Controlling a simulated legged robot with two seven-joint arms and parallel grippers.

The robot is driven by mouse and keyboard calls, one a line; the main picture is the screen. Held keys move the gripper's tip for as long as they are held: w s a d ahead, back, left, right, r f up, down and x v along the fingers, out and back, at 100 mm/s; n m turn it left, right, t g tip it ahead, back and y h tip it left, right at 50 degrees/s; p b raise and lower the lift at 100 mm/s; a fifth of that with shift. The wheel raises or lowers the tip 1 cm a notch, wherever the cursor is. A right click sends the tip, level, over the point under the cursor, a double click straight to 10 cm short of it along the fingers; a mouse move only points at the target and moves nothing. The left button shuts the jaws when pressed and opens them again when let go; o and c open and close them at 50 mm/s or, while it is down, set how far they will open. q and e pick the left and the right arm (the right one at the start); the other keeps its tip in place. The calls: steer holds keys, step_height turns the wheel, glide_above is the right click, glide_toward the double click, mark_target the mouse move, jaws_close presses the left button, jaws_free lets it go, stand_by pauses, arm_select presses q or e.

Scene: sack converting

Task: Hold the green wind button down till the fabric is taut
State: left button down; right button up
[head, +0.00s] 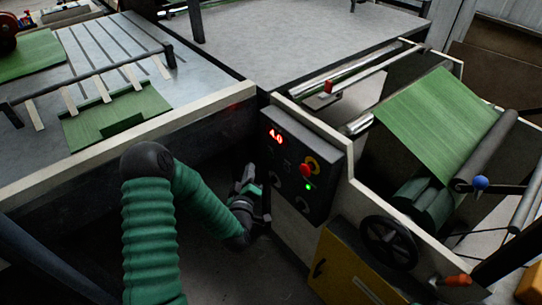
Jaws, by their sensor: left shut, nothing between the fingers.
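The dark control panel (288,158) stands near the middle of the head view. A small lit green button (307,186) sits on its lower right part, below a red knob (305,169). The green fabric (438,112) stretches over the machine at the right and looks flat, though I cannot judge its tension. My left gripper (251,180) is shut and empty, low and to the left of the panel, apart from the green button. My right gripper is not in view.
A black handwheel (389,242) and a yellow cabinet door (350,270) lie below right of the panel. A slatted table (105,50) with green cloth pieces is at the left.

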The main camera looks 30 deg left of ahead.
mark_target(270, 155)
arm_select(q)
steer(key=w, duration=0.1)
steer(key=w+d, duration=0.1)
steer(key=w, duration=0.3)
steer(key=shift+d+f, duration=0.1)
steer(key=shift+d, duration=0.2)
steer(key=shift+a+f, duration=0.1)
steer(key=shift+a, duration=0.1)
steer(key=shift+d, duration=0.15)
stand_by(1.4)
steer(key=shift+w+d, duration=0.1)
steer(key=shift+w, duration=0.25)
